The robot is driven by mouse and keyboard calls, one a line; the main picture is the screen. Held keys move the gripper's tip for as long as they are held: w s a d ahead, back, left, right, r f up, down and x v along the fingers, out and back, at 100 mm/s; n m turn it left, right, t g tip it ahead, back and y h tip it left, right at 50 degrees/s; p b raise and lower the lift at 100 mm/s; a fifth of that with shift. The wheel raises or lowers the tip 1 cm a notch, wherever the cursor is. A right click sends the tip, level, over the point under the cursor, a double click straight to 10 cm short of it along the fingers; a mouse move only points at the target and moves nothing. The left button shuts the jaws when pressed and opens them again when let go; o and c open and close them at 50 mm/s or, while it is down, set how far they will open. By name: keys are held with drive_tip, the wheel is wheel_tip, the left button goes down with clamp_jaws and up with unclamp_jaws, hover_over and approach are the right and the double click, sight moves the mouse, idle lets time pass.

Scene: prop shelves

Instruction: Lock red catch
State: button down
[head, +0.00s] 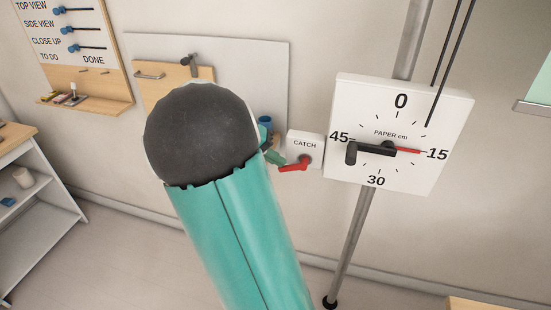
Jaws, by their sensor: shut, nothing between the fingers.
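The red catch is a red lever (293,167) on a small white box (305,146) marked CATCH, on the wall right of my arm. The lever's rounded hub sits low on the box. From there its handle points left and slightly down. My teal arm with its dark rounded joint fills the middle of the head view, and my gripper is hidden behind it. A small green piece (275,158) shows between the arm and the box. I cannot tell whether it is part of my gripper or whether it touches the lever.
A white dial (420,180) marked PAPER cm stands right of the catch on a grey pole (349,245). A grey panel (265,70) with a wooden board (160,90) is behind my arm. White shelves (45,235) stand at left. Floor between shelves and arm is clear.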

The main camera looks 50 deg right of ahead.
drive_tip(key=shift+s+d+r, duration=0.25)
drive_tip(key=shift+s, duration=0.4)
drive_tip(key=d+r+v, duration=0.1)
drive_tip(key=v, duration=1.2)
drive_tip(key=shift+s+r, duration=0.2)
drive_tip(key=shift+r, duration=0.3)
